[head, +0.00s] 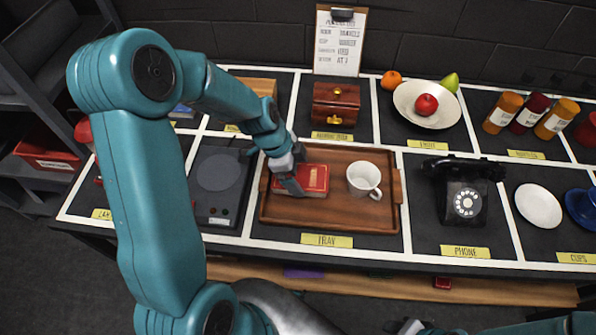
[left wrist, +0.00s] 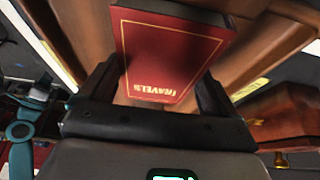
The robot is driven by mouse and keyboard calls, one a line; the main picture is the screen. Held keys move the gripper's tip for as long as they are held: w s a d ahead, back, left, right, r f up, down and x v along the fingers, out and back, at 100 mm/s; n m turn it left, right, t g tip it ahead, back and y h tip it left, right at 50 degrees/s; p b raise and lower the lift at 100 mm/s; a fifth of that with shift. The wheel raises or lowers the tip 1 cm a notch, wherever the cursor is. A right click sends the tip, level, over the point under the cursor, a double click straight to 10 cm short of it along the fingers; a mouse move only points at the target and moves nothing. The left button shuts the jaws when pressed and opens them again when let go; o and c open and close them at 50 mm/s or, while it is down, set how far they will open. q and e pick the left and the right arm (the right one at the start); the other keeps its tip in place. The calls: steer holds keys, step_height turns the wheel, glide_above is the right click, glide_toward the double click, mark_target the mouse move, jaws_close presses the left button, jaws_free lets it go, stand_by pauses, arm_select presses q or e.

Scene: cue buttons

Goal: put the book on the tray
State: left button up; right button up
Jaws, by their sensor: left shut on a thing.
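The red book (head: 315,179), with a gold title, is at the left part of the brown wooden tray (head: 330,217). My left gripper (head: 290,178) is shut on it. In the left wrist view the book (left wrist: 168,50) stands between the two dark fingers of the gripper (left wrist: 150,85). I cannot tell whether the book's underside touches the tray floor. A white mug (head: 364,180) stands in the right part of the tray. Part of my right gripper (head: 412,327) shows at the bottom edge of the head view, too cut off to read.
A hot plate (head: 218,173) lies left of the tray and a black telephone (head: 466,192) right of it. Behind the tray are a wooden chest (head: 335,104) and a white fruit bowl (head: 426,112). Free tray floor shows in front of the book and mug.

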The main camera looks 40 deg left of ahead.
arm_select(q)
steer(key=shift+f, duration=0.15)
steer(key=o, duration=0.9)
steer(key=shift+r, duration=0.3)
steer(key=v, duration=1.1)
steer(key=shift+s+a+r, duration=0.15)
steer(key=shift+r, duration=0.1)
